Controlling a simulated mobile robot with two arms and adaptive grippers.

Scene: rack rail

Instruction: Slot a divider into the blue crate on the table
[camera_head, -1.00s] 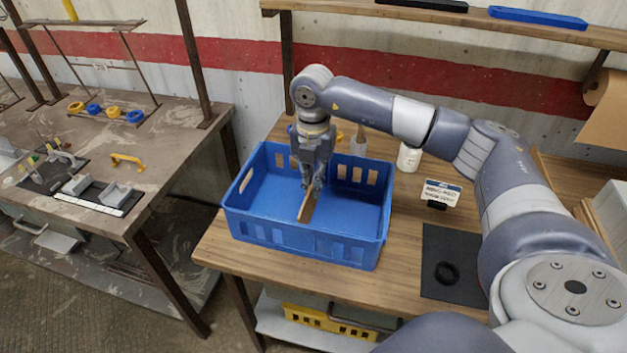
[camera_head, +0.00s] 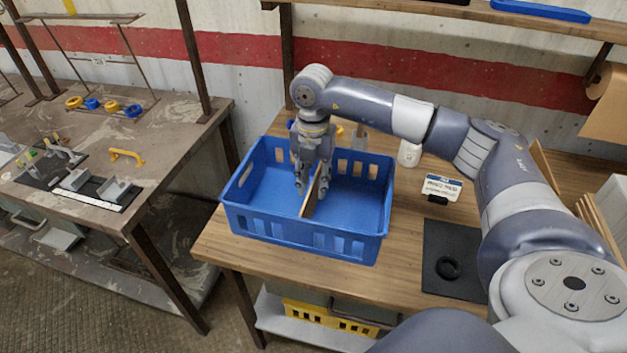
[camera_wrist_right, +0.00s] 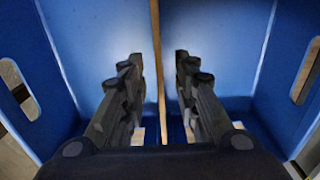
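The blue crate (camera_head: 352,247) stands on the wooden table; its walls also fill much of the right wrist view (camera_wrist_right: 215,35). A thin light-brown divider (camera_head: 309,203) stands on edge inside it, near the middle, running front to back. It shows edge-on in the right wrist view (camera_wrist_right: 155,45). My right gripper (camera_head: 311,192) points down inside the crate. It is open, with one finger on each side of the divider and a gap on both sides (camera_wrist_right: 160,57). The gripper hides the divider's far part, and I cannot tell how its lower edge sits. My left gripper is not in view.
A black mat with a dark ring (camera_head: 448,268), a small sign (camera_head: 441,187) and a white bottle (camera_head: 409,153) are right of the crate. A shelf (camera_head: 440,10) runs above the table. A second table (camera_head: 190,130) stands left, across a gap.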

